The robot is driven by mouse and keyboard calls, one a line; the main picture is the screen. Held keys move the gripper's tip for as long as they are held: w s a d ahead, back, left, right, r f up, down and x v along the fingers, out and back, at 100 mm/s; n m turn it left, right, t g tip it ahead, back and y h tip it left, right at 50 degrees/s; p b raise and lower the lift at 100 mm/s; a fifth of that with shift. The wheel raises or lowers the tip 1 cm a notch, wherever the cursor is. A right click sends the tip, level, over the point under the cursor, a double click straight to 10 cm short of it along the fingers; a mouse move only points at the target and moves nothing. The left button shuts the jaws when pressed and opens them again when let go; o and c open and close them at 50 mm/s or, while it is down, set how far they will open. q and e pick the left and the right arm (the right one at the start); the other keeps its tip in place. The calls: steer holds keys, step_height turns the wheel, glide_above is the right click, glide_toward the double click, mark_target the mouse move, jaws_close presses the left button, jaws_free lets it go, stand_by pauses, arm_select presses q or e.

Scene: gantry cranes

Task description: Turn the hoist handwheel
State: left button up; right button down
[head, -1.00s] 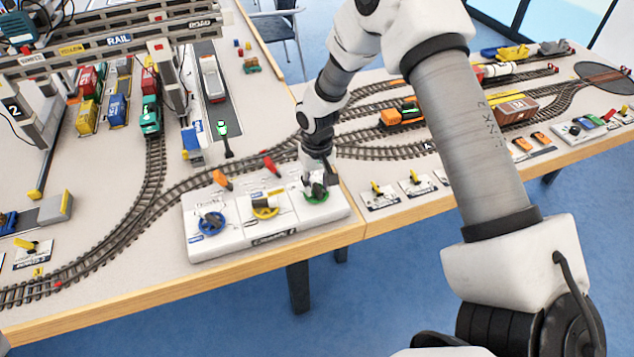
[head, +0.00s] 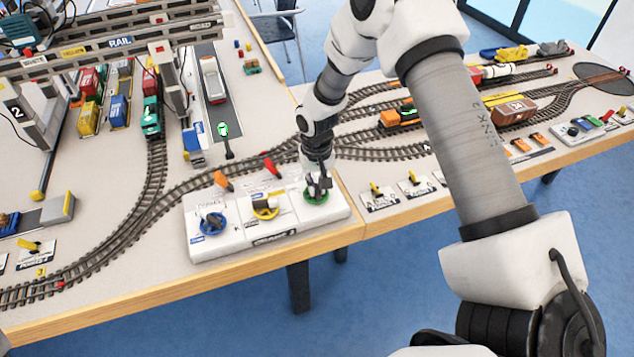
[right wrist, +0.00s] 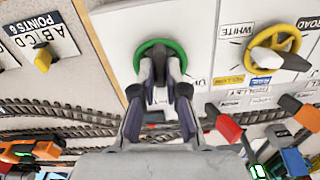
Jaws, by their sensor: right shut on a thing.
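The control box (head: 243,238) is a white panel at the table's front edge with three handwheels: blue (head: 212,222), yellow (head: 265,207) and green (head: 316,196). The green handwheel sits at the right end and also shows in the right wrist view (right wrist: 181,54). My right gripper (head: 317,188) is over the green handwheel, pointing down. In the right wrist view its fingers (right wrist: 160,90) are close together at the middle of the wheel and shut on its hub, which they mostly hide. My left gripper is not in view.
Orange (head: 223,181) and red (head: 271,166) levers stand behind the handwheels. Railway tracks run behind the box. Small lever plates (head: 380,197) lie to the right. A gantry crane (head: 110,45) stands at the upper left over toy containers and wagons.

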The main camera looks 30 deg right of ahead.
steer(key=m+p, duration=0.2)
steer(key=m, duration=0.2)
steer(key=shift+a+r+p, duration=0.1)
steer(key=shift+r+p, duration=0.05)
steer(key=shift+p, duration=0.15)
steer(key=shift+w+m+p, duration=0.15)
steer(key=shift+m+p, duration=1)
steer(key=shift+m, duration=0.85)
steer(key=c, duration=1.2)
jaws_free()
steer(key=shift+f, duration=0.2)
steer(key=shift+r, duration=0.1)
step_height(320, 180, up, 12)
